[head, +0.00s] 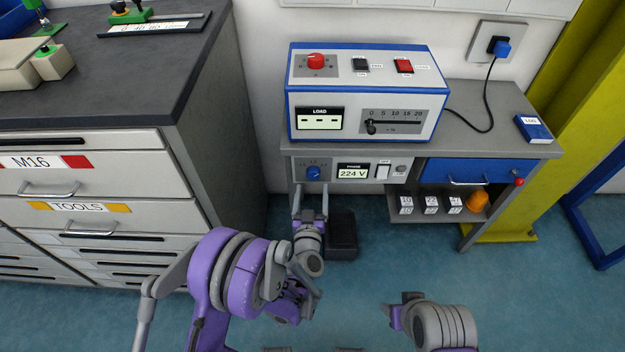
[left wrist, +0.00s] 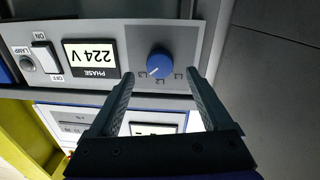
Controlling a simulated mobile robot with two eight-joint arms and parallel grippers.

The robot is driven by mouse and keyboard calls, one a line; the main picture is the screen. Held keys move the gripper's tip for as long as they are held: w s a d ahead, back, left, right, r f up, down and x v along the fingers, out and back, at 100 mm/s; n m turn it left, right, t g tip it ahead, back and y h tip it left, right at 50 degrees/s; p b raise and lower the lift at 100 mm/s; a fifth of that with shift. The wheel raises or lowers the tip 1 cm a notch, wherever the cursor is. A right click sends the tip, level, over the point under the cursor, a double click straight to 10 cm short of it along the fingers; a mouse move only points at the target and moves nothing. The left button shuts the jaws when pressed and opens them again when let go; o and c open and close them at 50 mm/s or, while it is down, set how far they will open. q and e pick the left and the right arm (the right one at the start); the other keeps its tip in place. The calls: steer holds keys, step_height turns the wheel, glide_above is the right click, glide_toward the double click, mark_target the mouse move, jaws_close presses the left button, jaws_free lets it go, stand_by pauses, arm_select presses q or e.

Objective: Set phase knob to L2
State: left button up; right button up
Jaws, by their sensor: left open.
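The blue phase knob (head: 313,173) sits on the grey front panel under the bench top, left of the PHASE display (head: 352,172), which reads 224 V. In the left wrist view, which is upside down, the knob (left wrist: 159,63) has labels L3, L2 and L1 around it. A small pale mark shows on its face towards the L3–L2 side, but its exact setting is hard to tell. My left gripper (head: 311,190) is open in front of the knob. In the wrist view its fingertips (left wrist: 159,76) stand either side of the knob, apart from it.
A blue-and-white load box (head: 365,95) with a red knob (head: 316,61) stands on the bench. A white switch (head: 383,172) and a lamp are right of the display. A drawer cabinet (head: 90,185) stands close on the left. A dark block (head: 342,235) is on the floor below.

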mark_target(314, 177)
arm_select(q)
steer(key=w, duration=0.5)
steer(key=shift+d, duration=0.15)
jaws_close()
stand_by(0.4)
steer(key=n+b, duration=0.2)
steer(key=n, duration=0.2)
steer(key=shift+f, duration=0.1)
steer(key=n, duration=0.3)
steer(key=n+b, duration=0.1)
steer(key=n, duration=0.1)
steer(key=shift+d+n+t+y, duration=0.15)
steer(key=shift+n+t+y, duration=0.15)
steer(key=shift+n, duration=0.1)
